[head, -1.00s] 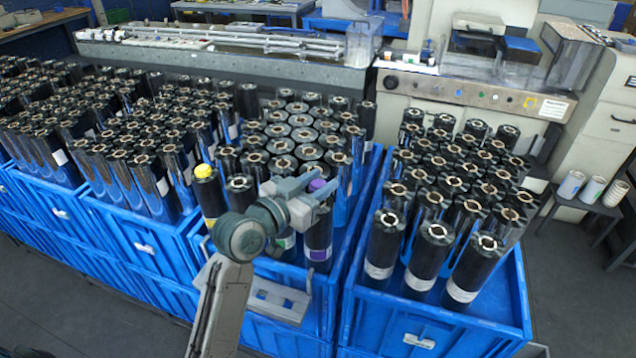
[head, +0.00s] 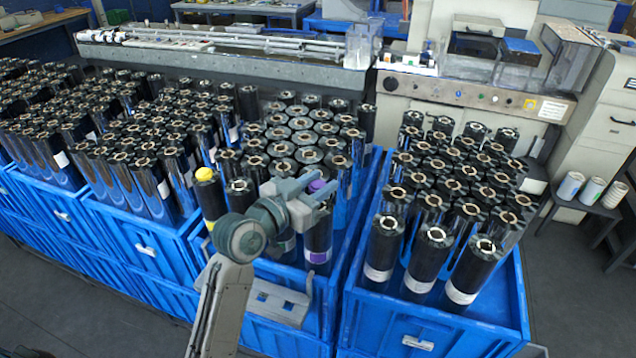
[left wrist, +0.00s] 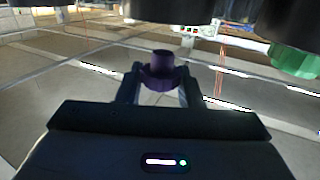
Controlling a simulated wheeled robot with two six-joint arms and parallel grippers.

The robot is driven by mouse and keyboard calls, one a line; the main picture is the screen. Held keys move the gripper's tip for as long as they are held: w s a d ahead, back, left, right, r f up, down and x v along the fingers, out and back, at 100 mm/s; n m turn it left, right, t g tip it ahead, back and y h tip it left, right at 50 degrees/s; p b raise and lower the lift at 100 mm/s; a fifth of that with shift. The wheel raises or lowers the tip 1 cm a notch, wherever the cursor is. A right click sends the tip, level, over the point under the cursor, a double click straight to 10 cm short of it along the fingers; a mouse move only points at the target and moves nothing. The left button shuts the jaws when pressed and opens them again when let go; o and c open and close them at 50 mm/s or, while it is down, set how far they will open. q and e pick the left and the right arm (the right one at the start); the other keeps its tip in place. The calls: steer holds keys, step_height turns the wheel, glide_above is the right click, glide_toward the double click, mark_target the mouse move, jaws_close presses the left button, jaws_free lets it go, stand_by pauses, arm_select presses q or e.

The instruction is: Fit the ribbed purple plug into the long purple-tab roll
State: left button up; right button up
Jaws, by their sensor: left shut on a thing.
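My left gripper (head: 312,194) is shut on the ribbed purple plug (head: 319,186). In the left wrist view the plug (left wrist: 160,73) stands between the two fingers, its wider ribbed part held and its narrower end free. In the head view the gripper is over the front right of the middle blue crate. A long dark roll with a purple tab (head: 318,256) stands upright there, just below the gripper. Its top is partly hidden by the gripper, so I cannot tell the exact gap to the plug. My right gripper is not in view.
Many dark rolls stand close around in blue crates (head: 352,290). A roll with a yellow plug (head: 205,174) stands left of my arm. A green part (left wrist: 296,61) shows at the right of the left wrist view. A grey machine (head: 470,92) stands behind the crates.

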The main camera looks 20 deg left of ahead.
arm_select(q)
steer(key=o, duration=0.7)
steer(key=shift+c, duration=0.2)
steer(key=shift+p+v, duration=0.45)
steer(key=shift+v, duration=2.35)
steer(key=p, duration=0.1)
glide_toward(311, 189)
steer(key=shift+w+d, duration=0.2)
steer(key=shift+w, duration=0.1)
